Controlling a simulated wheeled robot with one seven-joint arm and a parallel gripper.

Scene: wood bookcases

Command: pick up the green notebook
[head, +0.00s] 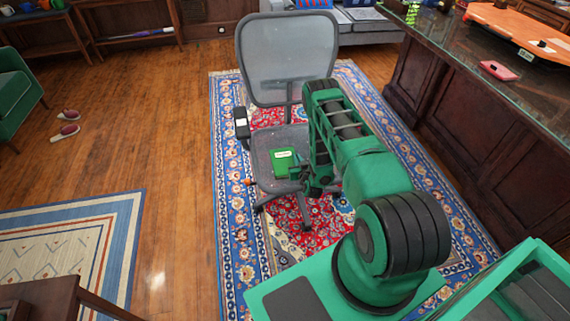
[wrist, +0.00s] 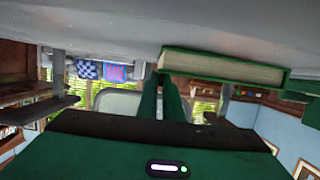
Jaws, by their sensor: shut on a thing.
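The green notebook (head: 284,162), with a pale label on its cover, is at the seat of the grey mesh office chair (head: 262,150). In the wrist view the notebook (wrist: 222,67) shows its pale page edges and green covers against the grey seat; whether it touches the seat is hard to tell. My gripper (head: 297,173) is at the notebook's right edge in the head view. In the wrist view my gripper (wrist: 166,82) has its green fingers close together at one end of the notebook, shut on it. The exact contact is partly hidden.
The chair's backrest (head: 287,57) rises behind the seat, and its armrest (head: 242,122) is at the left. A dark wood counter (head: 480,110) with a glass top runs along the right. The wooden floor (head: 165,130) to the left is mostly clear.

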